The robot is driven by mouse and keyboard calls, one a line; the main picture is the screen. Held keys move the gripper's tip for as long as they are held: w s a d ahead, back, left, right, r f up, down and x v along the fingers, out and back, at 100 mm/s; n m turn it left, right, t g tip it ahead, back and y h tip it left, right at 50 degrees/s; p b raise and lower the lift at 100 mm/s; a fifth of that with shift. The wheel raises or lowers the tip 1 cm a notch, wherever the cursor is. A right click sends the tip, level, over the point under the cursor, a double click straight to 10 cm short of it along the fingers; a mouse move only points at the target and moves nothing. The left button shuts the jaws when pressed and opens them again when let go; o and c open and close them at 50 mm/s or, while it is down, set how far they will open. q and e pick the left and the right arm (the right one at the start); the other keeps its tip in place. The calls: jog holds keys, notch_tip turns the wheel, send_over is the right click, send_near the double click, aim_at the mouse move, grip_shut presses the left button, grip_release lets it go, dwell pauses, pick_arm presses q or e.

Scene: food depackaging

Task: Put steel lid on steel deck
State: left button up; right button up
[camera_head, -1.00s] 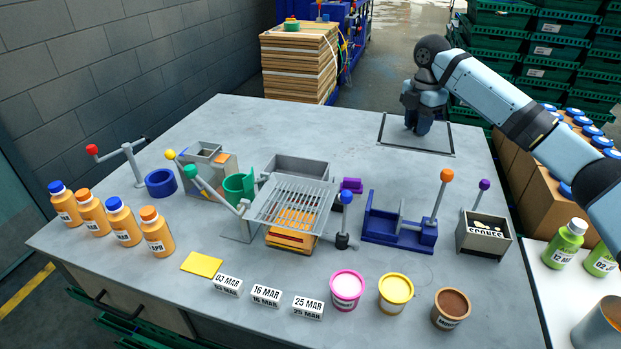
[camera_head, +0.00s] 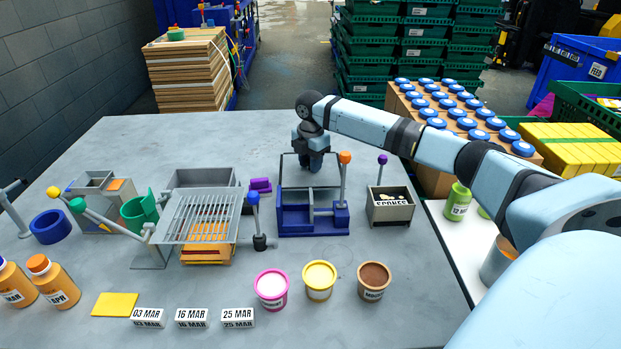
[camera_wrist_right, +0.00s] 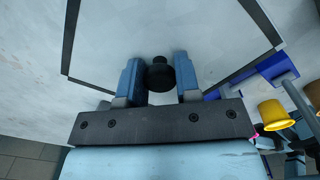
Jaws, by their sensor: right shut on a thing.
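The steel lid is a flat rectangle with a thin dark rim (camera_head: 333,153) in the head view, behind the blue fixture; its front part is hidden. In the wrist view its surface (camera_wrist_right: 160,30) looks much like the worktop. My right gripper (camera_head: 312,168) is shut on the lid's black knob (camera_wrist_right: 159,75), one finger on each side. The steel deck appears to be the grey worktop (camera_head: 110,235), below the lid. I cannot tell whether the lid touches it. My left gripper is not in view.
The blue fixture (camera_head: 330,229) with an orange-knobbed lever stands just in front of the lid. A grey box with a purple-knobbed lever (camera_head: 388,215) is to its right, and a grey slatted rack (camera_head: 205,214) to its left. The back left of the worktop is clear.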

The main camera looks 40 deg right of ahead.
aim_at(311, 177)
notch_tip(311, 177, down, 6)
jog(key=shift+r, duration=0.35)
jog(key=o, duration=1)
jog(key=shift+f, duration=0.2)
jog(key=shift+r, duration=0.15)
notch_tip(311, 177, up, 12)
jog(key=shift+r, duration=0.1)
